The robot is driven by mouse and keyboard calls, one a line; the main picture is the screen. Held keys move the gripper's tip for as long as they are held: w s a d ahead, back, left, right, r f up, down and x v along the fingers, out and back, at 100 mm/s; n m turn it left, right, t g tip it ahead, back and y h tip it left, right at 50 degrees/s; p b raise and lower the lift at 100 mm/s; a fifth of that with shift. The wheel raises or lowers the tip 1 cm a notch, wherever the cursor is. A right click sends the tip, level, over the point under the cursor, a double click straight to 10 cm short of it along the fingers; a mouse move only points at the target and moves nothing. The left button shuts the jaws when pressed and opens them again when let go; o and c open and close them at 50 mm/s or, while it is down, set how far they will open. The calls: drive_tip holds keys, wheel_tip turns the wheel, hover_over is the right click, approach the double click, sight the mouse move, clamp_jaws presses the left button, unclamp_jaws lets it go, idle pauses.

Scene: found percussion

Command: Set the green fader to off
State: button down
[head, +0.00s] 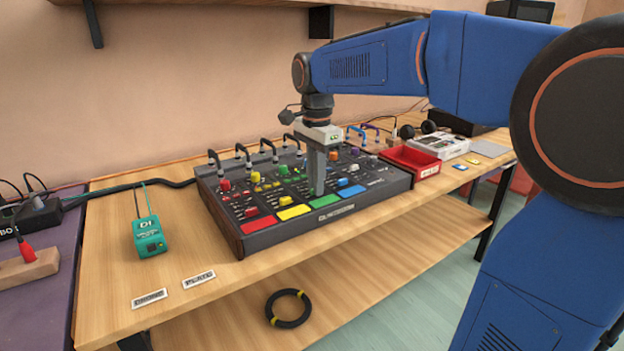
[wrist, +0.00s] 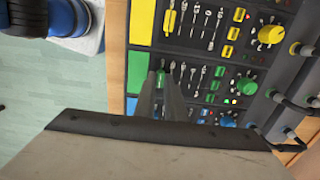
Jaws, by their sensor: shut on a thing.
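The mixing console (head: 232,236) has colored channels with red, yellow, green and blue pads along its front. The green pad (head: 314,198) shows in the head view, and it also shows in the wrist view (wrist: 138,72). My gripper (head: 317,190) points down at the green channel, just behind the green pad. In the wrist view, its two fingers (wrist: 161,80) come down close together beside the green pad, over the fader part of that channel. The gripper is shut on the green fader, whose cap is mostly hidden between the fingers, so I cannot read its position.
A green knob (wrist: 247,86) and small green buttons (wrist: 215,85) are farther along the channel. The yellow fader cap (wrist: 169,22) is in the neighboring channel. A red tray (head: 408,160) stands right of the console, a teal box (head: 149,238) left.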

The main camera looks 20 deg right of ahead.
drive_tip(key=shift+s, duration=0.2)
drive_tip(key=c, duration=1.8)
unclamp_jaws()
drive_tip(key=shift+s+d, duration=0.1)
wheel_tip(320, 180, up, 17)
drive_tip(key=shift+r, duration=0.2)
drive_tip(key=s+d+f+n+t, duration=0.1)
drive_tip(key=s+f+n, duration=0.4)
drive_tip(key=s+f, duration=0.3)
drive_tip(key=s+d+f+n+t, duration=0.2)
drive_tip(key=s+f+n, duration=0.3)
drive_tip(key=s+f, duration=0.4)
drive_tip(key=s+d+f+n+t, duration=0.1)
drive_tip(key=s+f+n, duration=0.4)
drive_tip(key=f, duration=0.8)
drive_tip(key=shift+s+d+f+t, duration=0.1)
drive_tip(key=shift+s+d+t, duration=0.2)
drive_tip(key=shift+s, duration=0.55)
drive_tip(key=shift+s+d+f+t, duration=0.1)
drive_tip(key=shift+s+d, duration=0.3)
drive_tip(key=shift+s, duration=0.4)
